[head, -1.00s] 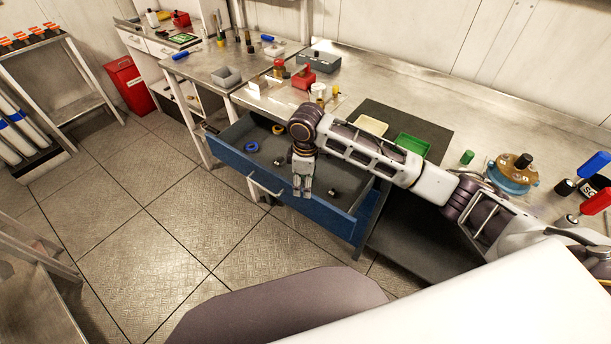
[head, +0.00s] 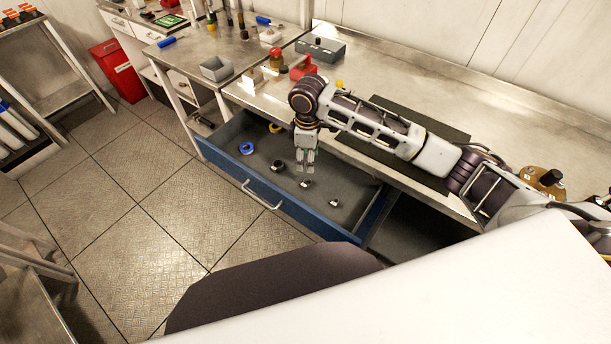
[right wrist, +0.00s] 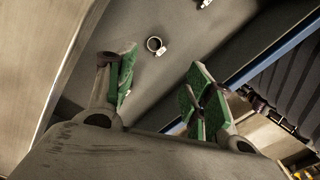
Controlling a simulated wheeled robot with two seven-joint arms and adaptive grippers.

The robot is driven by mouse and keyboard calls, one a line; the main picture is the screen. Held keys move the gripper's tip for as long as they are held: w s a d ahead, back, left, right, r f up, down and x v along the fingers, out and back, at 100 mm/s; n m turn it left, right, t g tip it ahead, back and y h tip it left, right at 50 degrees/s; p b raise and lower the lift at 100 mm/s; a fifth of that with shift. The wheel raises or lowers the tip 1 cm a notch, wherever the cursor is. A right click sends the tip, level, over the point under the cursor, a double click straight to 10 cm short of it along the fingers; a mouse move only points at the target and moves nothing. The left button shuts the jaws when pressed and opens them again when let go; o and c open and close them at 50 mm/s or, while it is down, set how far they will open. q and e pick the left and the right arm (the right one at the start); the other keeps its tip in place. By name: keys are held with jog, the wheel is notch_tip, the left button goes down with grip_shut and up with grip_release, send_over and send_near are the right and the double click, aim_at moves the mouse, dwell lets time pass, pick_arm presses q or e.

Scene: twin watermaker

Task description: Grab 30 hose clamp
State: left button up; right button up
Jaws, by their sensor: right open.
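Several small hose clamps lie in the open blue drawer (head: 222,165): a dark one (head: 279,166), one just below my gripper (head: 307,184), and one nearer the drawer's right end (head: 334,202). No size marks are readable. My right gripper (head: 306,168) points down over the drawer, open and empty. In the right wrist view, its green-padded fingers (right wrist: 160,80) are spread apart, and one silver ring clamp (right wrist: 155,45) lies on the drawer floor beyond them. Another clamp (right wrist: 203,3) is cut by the top edge. My left gripper is not in view.
A blue ring (head: 246,148) and an orange ring (head: 275,128) lie in the drawer's left part. The metal bench (head: 520,130) above carries a dark mat (head: 440,130), a red item (head: 302,67) and a grey box (head: 320,50). Open floor lies before the drawer.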

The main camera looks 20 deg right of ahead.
send_over(307, 185)
jog(key=f, duration=0.7)
jog(key=shift+w+d+f, duration=0.15)
jog(key=shift+w+f, duration=0.1)
jog(key=shift+f, duration=0.45)
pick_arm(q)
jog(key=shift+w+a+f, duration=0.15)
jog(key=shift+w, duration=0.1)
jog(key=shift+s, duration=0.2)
